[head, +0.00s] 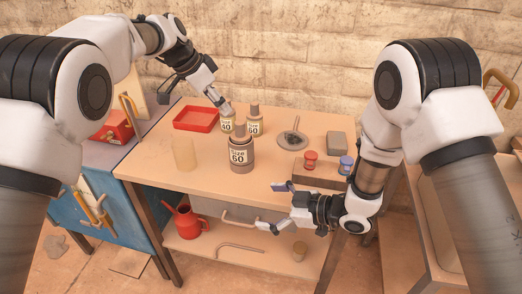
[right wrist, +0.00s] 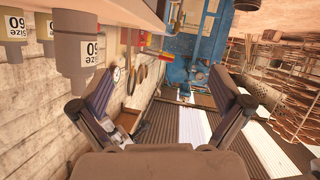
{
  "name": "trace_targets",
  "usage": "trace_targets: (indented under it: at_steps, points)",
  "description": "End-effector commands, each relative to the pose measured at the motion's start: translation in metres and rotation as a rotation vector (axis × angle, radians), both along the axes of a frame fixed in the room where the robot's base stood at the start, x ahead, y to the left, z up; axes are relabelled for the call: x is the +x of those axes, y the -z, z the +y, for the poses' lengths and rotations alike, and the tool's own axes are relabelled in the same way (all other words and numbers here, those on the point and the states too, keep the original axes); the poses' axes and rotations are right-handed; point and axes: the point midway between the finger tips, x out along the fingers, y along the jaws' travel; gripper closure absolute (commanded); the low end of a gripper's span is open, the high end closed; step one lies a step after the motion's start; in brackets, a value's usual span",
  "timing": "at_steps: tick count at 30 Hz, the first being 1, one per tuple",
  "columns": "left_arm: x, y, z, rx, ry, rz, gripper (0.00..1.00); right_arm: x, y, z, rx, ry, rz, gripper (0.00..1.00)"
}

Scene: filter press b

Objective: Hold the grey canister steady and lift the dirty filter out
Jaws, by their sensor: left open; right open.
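The grey canister (head: 242,164), labelled Size 60, stands upright near the middle of the table. A narrower brownish-grey cylinder (head: 239,132) sticks up from its top; whether it is dirty cannot be told. The canister also shows upside down in the right wrist view (right wrist: 78,48). My left gripper (head: 227,106) is open behind the canister, at the top of a paler canister (head: 227,125); contact there cannot be told. My right gripper (head: 272,207) is open and empty in front of the table's front edge; its spread fingers show in the right wrist view (right wrist: 166,98).
Another pale canister (head: 255,126) stands behind the grey one. A red tray (head: 196,128), a beige cup (head: 184,155), a round grey dish (head: 293,149) and red (head: 310,160) and blue (head: 346,165) spools stand around. The table front (head: 215,178) is clear.

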Motion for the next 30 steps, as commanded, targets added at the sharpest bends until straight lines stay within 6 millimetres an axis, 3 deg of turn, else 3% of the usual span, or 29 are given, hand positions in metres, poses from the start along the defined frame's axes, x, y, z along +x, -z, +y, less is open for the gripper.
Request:
trace_targets:
  at_steps: [1,3,6,9,14,24,30]
  points:
    - [0.0,0.001,0.0,0.0,0.0,0.0,0.58,0.032,-0.019,0.01,0.013,-0.031,-0.04,0.0]
    - [0.0,0.001,0.0,0.0,-0.001,0.0,0.58,0.076,-0.018,0.01,0.023,0.05,0.03,0.0]
    - [0.0,0.001,0.0,0.0,-0.001,0.0,0.58,0.125,-0.024,0.007,0.051,0.162,0.103,0.0]
    - [0.0,0.001,0.0,0.0,0.0,0.0,0.58,0.154,-0.032,0.006,0.08,0.236,0.145,0.0]
    - [0.0,0.0,0.0,0.0,0.0,0.0,0.58,0.171,-0.031,0.011,0.093,0.268,0.166,0.0]
    - [0.0,0.001,0.0,0.0,-0.001,0.0,0.58,0.205,-0.008,0.052,0.093,0.268,0.165,0.0]
    - [0.0,0.0,0.0,0.0,0.0,0.0,0.58,0.212,-0.004,0.06,0.094,0.27,0.166,0.0]
